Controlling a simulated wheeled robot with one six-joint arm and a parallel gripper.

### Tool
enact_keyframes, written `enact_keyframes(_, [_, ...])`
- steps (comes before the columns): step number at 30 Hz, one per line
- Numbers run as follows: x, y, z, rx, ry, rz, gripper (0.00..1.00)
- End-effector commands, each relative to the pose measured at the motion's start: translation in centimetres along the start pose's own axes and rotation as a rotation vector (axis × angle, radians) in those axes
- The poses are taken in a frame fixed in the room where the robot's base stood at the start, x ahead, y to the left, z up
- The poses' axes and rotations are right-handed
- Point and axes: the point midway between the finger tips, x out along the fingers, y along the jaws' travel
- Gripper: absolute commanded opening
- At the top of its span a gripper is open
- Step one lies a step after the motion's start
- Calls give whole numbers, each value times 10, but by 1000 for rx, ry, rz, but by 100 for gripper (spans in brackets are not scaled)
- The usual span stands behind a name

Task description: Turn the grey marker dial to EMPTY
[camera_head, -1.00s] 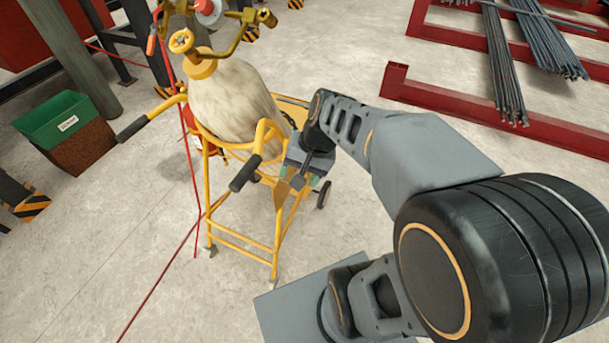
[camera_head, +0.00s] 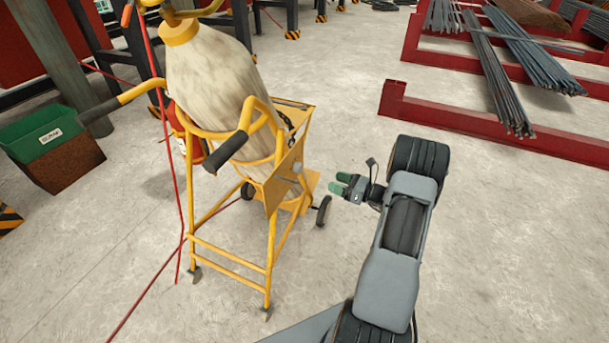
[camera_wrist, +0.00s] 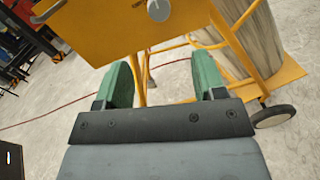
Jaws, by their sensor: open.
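The grey marker dial (camera_wrist: 159,9) is a small round knob on a yellow plate (camera_wrist: 100,35), at the top edge of the wrist view and partly cut off. In the head view the yellow plate (camera_head: 279,186) is on the side of the yellow cylinder cart (camera_head: 229,258). Any lettering around the dial is out of view or too small to read. My gripper (camera_wrist: 162,78) is open and empty, its green fingers well apart. In the head view my gripper (camera_head: 341,185) is right of the plate, pointing left toward it, with a gap between.
The cart carries a large pale gas cylinder (camera_head: 212,75) and has black-gripped handles. A red hose (camera_head: 160,278) trails over the floor. A green and rusty bin (camera_head: 60,160) stands left. Red racks (camera_head: 480,125) with rebar are at upper right.

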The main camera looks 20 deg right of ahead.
Motion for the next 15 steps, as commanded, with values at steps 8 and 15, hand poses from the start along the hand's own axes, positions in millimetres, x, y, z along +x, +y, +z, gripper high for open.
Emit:
enact_keyframes(8, [53,1,-1,0,0,4,64])
enact_keyframes(15, [94,1,-1,-1,1,3,64])
